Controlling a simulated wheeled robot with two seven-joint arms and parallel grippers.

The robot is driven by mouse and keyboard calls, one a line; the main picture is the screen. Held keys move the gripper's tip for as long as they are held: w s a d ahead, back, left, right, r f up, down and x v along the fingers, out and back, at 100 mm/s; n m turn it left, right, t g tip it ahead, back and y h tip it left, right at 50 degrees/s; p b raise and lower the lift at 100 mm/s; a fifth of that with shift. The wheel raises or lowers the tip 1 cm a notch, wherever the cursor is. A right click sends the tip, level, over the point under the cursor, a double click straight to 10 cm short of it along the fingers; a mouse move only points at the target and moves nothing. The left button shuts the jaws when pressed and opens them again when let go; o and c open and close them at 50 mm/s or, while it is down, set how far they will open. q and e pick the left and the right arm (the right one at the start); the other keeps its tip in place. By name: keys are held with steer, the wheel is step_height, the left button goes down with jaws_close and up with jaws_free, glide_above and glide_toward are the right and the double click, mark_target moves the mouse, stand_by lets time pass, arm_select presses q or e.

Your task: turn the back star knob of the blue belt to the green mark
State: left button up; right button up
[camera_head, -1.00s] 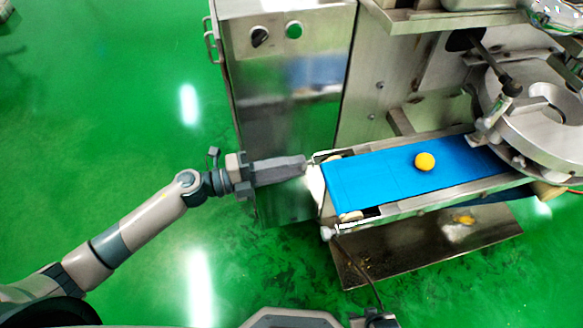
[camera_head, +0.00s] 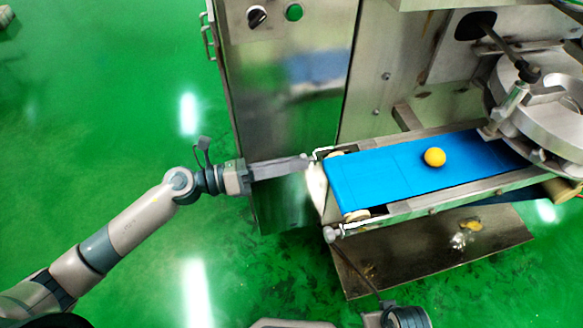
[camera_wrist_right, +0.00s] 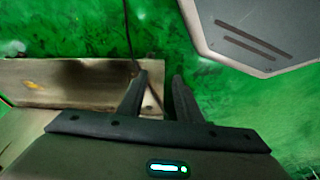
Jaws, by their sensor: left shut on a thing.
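The blue belt (camera_head: 400,170) runs along the side of the machine, with a round yellow ball (camera_head: 434,157) on it. The back star knob is at the belt's back left corner, hidden by my left gripper's fingertips. My left gripper (camera_head: 304,161) reaches in from the left and is shut on that knob. The front knob (camera_head: 330,234) shows at the belt's front left corner, free of any gripper. The green mark cannot be made out. My right gripper (camera_wrist_right: 158,80) is open and empty in the right wrist view, with a gap between its two dark fingers.
A steel cabinet (camera_head: 285,100) with a black switch (camera_head: 257,17) and a green button (camera_head: 294,12) stands behind the left gripper. A steel tray (camera_head: 400,262) sits below the belt.

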steer(key=b+v, duration=0.2)
steer(key=v, duration=0.4)
arm_select(q)
steer(key=shift+f+m+b, duration=0.15)
steer(key=shift+m+b, duration=2.6)
steer(key=shift+m, duration=1.95)
arm_select(e)
steer(key=w+a+t+y, duration=0.2)
steer(key=w+a+t, duration=0.2)
steer(key=a, duration=0.3)
steer(key=shift+w+a+r+t+y, duration=0.3)
steer(key=shift+w+r+y, duration=0.1)
steer(key=shift+w, duration=0.2)
arm_select(q)
steer(key=o, duration=1.1)
steer(key=shift+w, duration=0.1)
steer(key=shift+c, duration=0.2)
steer(key=shift+a, duration=0.1)
